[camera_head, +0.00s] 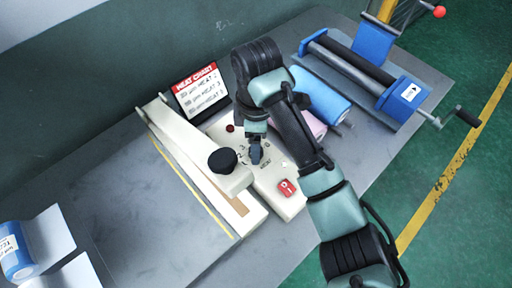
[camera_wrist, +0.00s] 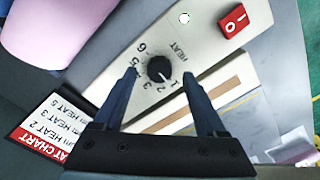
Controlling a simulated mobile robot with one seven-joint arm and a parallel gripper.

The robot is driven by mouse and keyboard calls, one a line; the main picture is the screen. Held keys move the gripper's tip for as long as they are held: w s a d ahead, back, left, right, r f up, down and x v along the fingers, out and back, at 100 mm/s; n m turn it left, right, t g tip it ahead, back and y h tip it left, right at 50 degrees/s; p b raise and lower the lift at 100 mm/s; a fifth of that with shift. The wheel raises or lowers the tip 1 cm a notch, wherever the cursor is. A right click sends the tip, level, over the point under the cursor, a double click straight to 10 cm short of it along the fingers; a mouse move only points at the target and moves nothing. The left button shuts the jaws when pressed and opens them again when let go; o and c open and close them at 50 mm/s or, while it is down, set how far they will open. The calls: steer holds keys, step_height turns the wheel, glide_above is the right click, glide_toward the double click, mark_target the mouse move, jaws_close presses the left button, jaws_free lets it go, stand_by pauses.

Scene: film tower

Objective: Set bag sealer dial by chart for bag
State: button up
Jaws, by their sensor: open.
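The bag sealer (camera_head: 262,207) is cream, with a long arm and a black round knob (camera_head: 222,160). Its black heat dial (camera_wrist: 159,69) sits in a ring of numbers 1 to 6; its white mark seems to point near 1. My gripper (camera_head: 255,155) is over the panel and hides the dial there. In the wrist view my gripper (camera_wrist: 159,76) is open, one finger on each side of the dial; contact is unclear. The heat chart (camera_head: 199,92) stands behind the sealer; its wrist-view rows end HEAT 2, HEAT 3, HEAT 5, thicknesses cut off. A blue labelled roll (camera_head: 17,262) lies far left, its text unclear.
A red switch (camera_head: 287,188) is on the sealer's front. A pink roll (camera_head: 312,125) and a blue roll (camera_head: 322,97) lie right of my arm. A blue-ended roller device (camera_head: 362,75) with a crank stands at the back right. The table's left middle is clear.

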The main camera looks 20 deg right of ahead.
steer(key=shift+f, duration=1)
jaws_close()
